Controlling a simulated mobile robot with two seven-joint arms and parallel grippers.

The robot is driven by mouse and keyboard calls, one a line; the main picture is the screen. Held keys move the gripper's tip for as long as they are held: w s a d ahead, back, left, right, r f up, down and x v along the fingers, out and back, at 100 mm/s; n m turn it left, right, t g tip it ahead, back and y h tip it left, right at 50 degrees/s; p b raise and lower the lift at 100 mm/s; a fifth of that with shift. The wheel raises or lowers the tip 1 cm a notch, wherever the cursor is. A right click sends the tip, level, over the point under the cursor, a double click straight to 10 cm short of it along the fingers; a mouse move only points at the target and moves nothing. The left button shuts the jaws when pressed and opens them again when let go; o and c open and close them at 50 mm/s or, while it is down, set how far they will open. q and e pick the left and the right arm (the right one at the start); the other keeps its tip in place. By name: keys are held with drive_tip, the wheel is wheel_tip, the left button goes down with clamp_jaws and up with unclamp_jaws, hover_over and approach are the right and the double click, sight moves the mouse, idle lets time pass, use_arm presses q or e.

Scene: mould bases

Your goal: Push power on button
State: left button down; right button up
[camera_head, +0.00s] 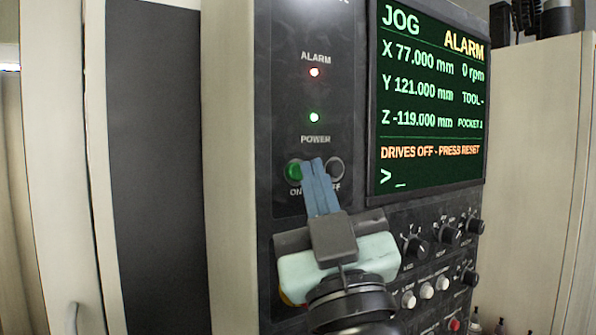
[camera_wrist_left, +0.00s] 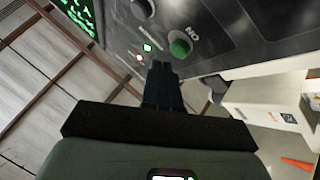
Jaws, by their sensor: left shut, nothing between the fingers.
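The green power ON button (camera_head: 294,170) is on the dark control panel under the POWER label, left of a dark OFF button (camera_head: 335,168). The green button also shows in the left wrist view (camera_wrist_left: 180,47), just beyond the fingertips and a little right of them. My left gripper (camera_head: 314,166) is shut and empty, its blue fingers pointing up at the panel between the two buttons. The fingers cover part of the ON and OFF labels. The left gripper also shows in the left wrist view (camera_wrist_left: 161,66). Contact with the green button cannot be told. My right gripper is not in view.
A screen (camera_head: 430,100) right of the buttons reads ALARM and DRIVES OFF - PRESS RESET. A red alarm light (camera_head: 314,72) and a green power light (camera_head: 314,117) are lit above the buttons. Knobs (camera_head: 415,246) and white push buttons (camera_head: 427,291) lie lower right.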

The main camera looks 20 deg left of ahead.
use_arm(q)
drive_tip(key=s+d, duration=0.1)
drive_tip(key=d, duration=0.1)
drive_tip(key=s+d, duration=0.2)
idle(0.5)
idle(0.7)
